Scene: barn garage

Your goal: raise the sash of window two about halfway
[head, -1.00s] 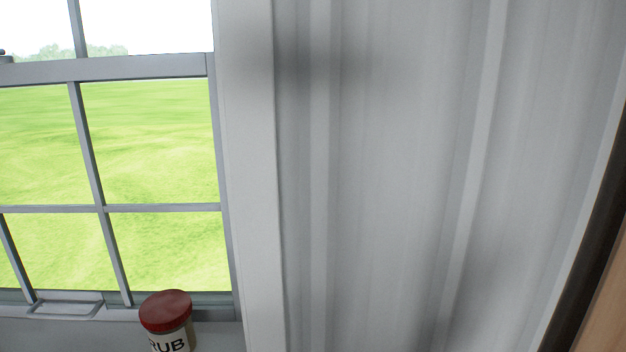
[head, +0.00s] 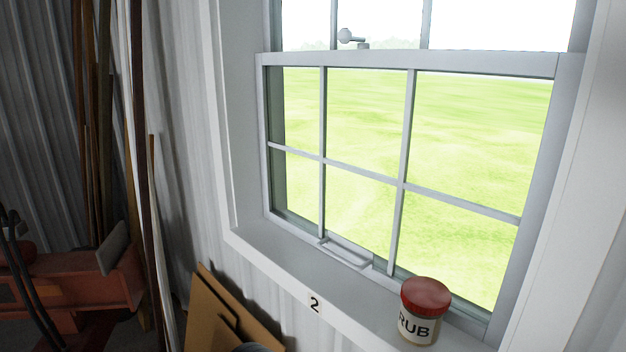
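Window two is in the head view, marked by a "2" label (head: 315,303) under its sill. Its lower sash (head: 404,130) has several panes and sits down, its bottom rail at the sill. A lift handle (head: 345,253) is on the bottom rail. A latch (head: 350,38) with a round knob shows at the meeting rail, above the lower sash. Neither of my grippers shows in the view.
A jar with a red lid (head: 425,293), lettered "RUB", stands on the sill (head: 270,252) right of the handle. Brown boards (head: 215,315) lean on the wall below. Tall planks (head: 140,130) and red machinery (head: 100,295) stand at left.

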